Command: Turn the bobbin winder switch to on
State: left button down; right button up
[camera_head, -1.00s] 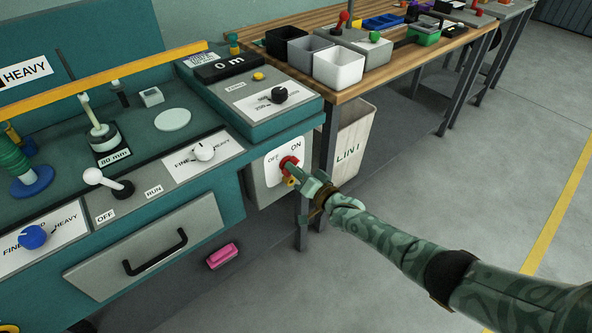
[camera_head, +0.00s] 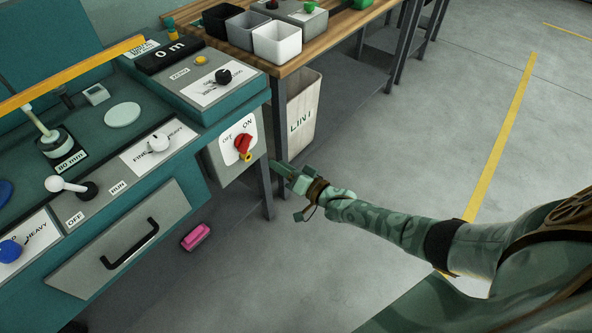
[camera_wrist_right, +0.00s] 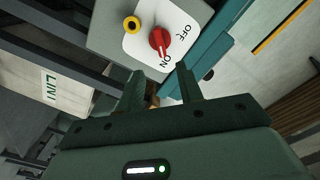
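The red rotary switch (camera_head: 243,143) sits on a white plate marked OFF and ON, on the grey box at the right end of the teal machine. In the right wrist view the red handle (camera_wrist_right: 160,41) points toward the ON mark. My right gripper (camera_head: 277,167) is apart from the switch, to its lower right in the head view. In the right wrist view the two fingers of my right gripper (camera_wrist_right: 160,85) stand apart with nothing held between them. My left gripper is not in view.
A yellow ring (camera_wrist_right: 131,25) sits beside the switch plate. A white LINT bin (camera_head: 304,115) stands under the wooden bench, right of the switch. A white lever (camera_head: 66,185) and drawer handle (camera_head: 130,245) are on the machine front. Floor to the right is clear.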

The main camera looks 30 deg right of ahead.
jog(key=v, duration=0.4)
jog(key=shift+p, duration=0.4)
